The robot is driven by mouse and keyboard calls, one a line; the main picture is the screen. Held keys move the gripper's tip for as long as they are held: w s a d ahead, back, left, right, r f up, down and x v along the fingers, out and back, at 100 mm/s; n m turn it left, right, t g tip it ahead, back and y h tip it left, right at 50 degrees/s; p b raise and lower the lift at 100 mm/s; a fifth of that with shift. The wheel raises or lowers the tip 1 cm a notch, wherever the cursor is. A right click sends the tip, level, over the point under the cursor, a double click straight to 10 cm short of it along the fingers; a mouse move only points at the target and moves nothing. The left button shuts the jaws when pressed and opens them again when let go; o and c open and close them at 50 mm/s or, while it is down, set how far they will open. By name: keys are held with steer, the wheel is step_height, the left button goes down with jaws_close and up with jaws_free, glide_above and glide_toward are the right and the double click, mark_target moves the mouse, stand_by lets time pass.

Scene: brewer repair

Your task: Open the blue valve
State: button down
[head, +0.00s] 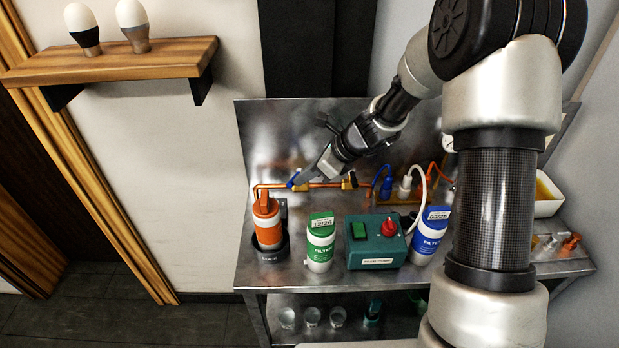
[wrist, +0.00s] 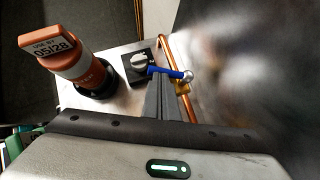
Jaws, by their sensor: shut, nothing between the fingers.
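The blue valve (head: 292,184) sits on the copper pipe at the back of the steel bench. In the wrist view its blue lever (wrist: 164,72) lies crosswise to the copper pipe (wrist: 167,52), with its round pivot at the right end. My gripper (head: 304,179) is shut and empty. Its tips are right beside the lever in the head view. In the wrist view the fingers (wrist: 164,98) reach up to the lever; I cannot tell whether they touch it.
An orange filter (head: 267,224) stands in a black holder below the pipe. A green filter (head: 320,243), a teal box (head: 375,243) with a red knob and a blue filter (head: 430,235) stand along the bench front. A black dial plate (wrist: 139,66) is left of the lever.

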steer(key=a+m+t+h+b, duration=0.1)
steer(key=m, duration=0.1)
steer(key=a+m+t+h+b, duration=0.1)
steer(key=a+m+t+b, duration=0.1)
steer(key=m, duration=0.1)
steer(key=shift+w+a+m, duration=0.1)
steer(key=shift+a+m, duration=0.1)
steer(key=shift+m, duration=0.1)
steer(key=shift+w+a+f+m+h, duration=0.15)
steer(key=shift+a+m+h, duration=0.15)
steer(key=m+h, duration=0.1)
steer(key=w+a+m+t+h, duration=0.1)
steer(key=m, duration=0.1)
steer(key=m+h+b, duration=0.1)
steer(key=m, duration=0.1)
steer(key=shift+w+a+t, duration=0.3)
steer(key=shift+w+a, duration=0.05)
steer(key=shift+a, duration=0.05)
steer(key=shift+w+a, duration=0.1)
